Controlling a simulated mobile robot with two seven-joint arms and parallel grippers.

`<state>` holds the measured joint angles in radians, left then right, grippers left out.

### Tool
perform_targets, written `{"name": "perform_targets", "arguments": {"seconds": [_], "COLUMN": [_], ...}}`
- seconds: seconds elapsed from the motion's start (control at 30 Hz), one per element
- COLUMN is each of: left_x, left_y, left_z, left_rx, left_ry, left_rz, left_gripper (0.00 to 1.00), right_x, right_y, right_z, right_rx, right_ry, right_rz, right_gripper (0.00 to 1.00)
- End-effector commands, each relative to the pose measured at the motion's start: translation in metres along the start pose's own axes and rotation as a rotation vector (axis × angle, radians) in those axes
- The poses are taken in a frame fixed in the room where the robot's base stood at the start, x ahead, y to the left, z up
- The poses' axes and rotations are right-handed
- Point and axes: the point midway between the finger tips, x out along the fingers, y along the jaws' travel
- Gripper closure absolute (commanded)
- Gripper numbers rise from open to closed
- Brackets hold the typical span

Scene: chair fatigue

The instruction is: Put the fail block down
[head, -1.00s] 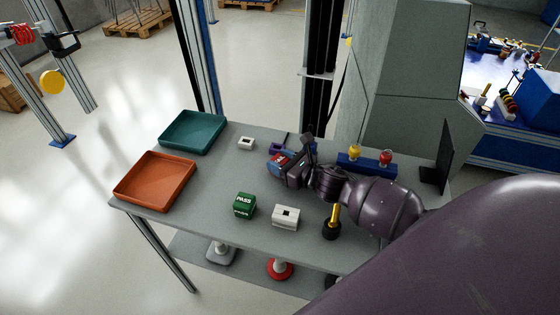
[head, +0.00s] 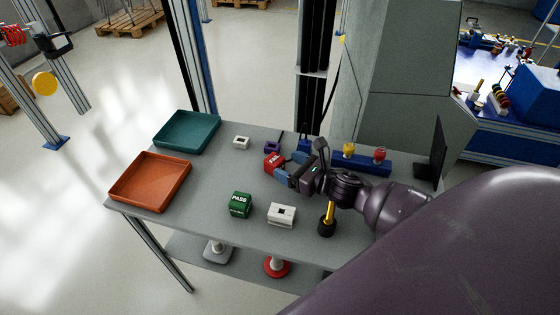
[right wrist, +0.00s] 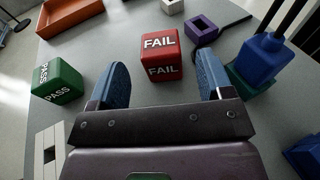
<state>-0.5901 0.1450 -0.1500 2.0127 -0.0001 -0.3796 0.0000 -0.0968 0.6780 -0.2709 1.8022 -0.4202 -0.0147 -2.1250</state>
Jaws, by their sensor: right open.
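The red fail block (head: 273,162) stands upright on the grey table. It shows in the right wrist view (right wrist: 161,56) with "FAIL" on its faces. My right gripper (head: 280,172) is open. In the right wrist view its two blue fingers (right wrist: 162,85) are spread wide, with the block just ahead, between and beyond their tips, not gripped. My left gripper is in neither view.
The green pass block (head: 240,204) and a white block with a slot (head: 282,214) stand near the table's front. A teal tray (head: 186,147) and an orange tray (head: 150,196) lie left. A purple block (head: 272,146) is behind the fail block. The table's middle left is clear.

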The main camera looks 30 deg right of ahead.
Motion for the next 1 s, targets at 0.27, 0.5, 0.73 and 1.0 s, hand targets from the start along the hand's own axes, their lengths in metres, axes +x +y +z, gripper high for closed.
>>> {"name": "perform_targets", "arguments": {"seconds": [0.27,0.5,0.73,1.0], "left_x": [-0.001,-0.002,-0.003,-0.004], "left_y": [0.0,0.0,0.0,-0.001], "left_z": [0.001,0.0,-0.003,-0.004], "left_rx": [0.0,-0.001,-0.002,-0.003], "left_ry": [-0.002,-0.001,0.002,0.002], "left_rz": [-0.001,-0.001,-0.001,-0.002], "left_gripper": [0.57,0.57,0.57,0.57], "right_x": [-0.021,0.017,0.07,0.108], "right_y": [0.0,-0.001,0.025,0.075], "right_z": [0.003,0.06,0.138,0.209], "right_rx": [-0.002,-0.057,-0.191,-0.473], "right_ry": [-0.005,-0.101,-0.204,-0.311], "right_rz": [0.001,0.037,0.149,0.338], "right_gripper": [0.22,0.22,0.22,0.22]}}
